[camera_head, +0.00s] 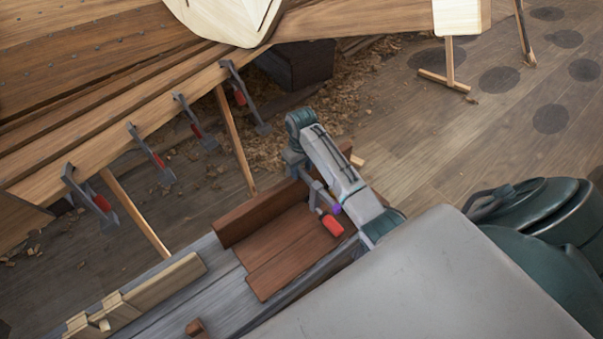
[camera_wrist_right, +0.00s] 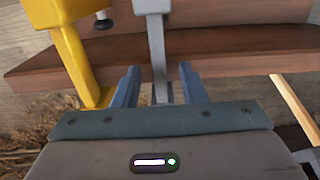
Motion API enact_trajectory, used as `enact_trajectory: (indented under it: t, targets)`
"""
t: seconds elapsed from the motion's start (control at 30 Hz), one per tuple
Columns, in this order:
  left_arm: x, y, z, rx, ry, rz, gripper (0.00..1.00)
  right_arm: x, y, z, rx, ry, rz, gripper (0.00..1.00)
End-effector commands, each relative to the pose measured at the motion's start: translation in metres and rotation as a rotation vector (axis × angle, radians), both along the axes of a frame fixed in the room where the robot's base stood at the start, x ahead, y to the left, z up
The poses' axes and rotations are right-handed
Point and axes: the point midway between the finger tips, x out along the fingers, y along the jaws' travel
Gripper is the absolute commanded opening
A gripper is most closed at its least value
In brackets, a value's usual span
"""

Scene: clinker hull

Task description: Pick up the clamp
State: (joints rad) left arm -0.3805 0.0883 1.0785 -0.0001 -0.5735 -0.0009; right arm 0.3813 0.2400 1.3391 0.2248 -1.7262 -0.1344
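A clamp with a red handle (camera_head: 332,225) and a grey bar shows in the head view at the reddish-brown wooden tray on the bench, partly hidden by my right arm. My right gripper (camera_head: 301,176) points down at the upper end of this clamp. In the right wrist view my right gripper (camera_wrist_right: 158,88) is open, with one finger on each side of a grey bar (camera_wrist_right: 157,50), apparently the clamp's. Gaps show between both fingers and the bar. My left gripper is not in view.
Several similar clamps (camera_head: 148,152) hang along the hull's plank edge (camera_head: 120,135). A yellow tool-like thing (camera_wrist_right: 75,50) stands just left of the fingers in the wrist view. Brown boards (camera_head: 290,250) lie beside the clamp, and a pale wooden block (camera_head: 150,290) lies on the grey bench.

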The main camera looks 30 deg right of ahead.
Motion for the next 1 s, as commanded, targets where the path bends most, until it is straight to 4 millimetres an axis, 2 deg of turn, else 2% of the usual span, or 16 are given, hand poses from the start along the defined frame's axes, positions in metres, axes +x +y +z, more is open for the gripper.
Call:
enact_trajectory:
  t: [0.03, 0.2, 0.23, 0.63, 1.0]
  targets:
    - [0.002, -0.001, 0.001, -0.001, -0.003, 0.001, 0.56, 0.000, 0.000, 0.000, 0.000, 0.000, 0.000, 0.36]
    - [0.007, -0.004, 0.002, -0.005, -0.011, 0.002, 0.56, 0.000, 0.000, 0.000, 0.000, 0.000, 0.000, 0.03]
    - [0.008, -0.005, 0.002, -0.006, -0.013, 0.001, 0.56, 0.000, 0.000, 0.000, 0.000, 0.000, 0.000, 0.00]
    - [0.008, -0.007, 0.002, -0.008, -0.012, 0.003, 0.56, 0.000, 0.000, 0.000, 0.000, 0.001, -0.001, 0.00]
    - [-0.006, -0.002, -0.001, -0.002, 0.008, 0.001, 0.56, 0.000, 0.000, 0.000, 0.000, 0.001, -0.001, 0.00]
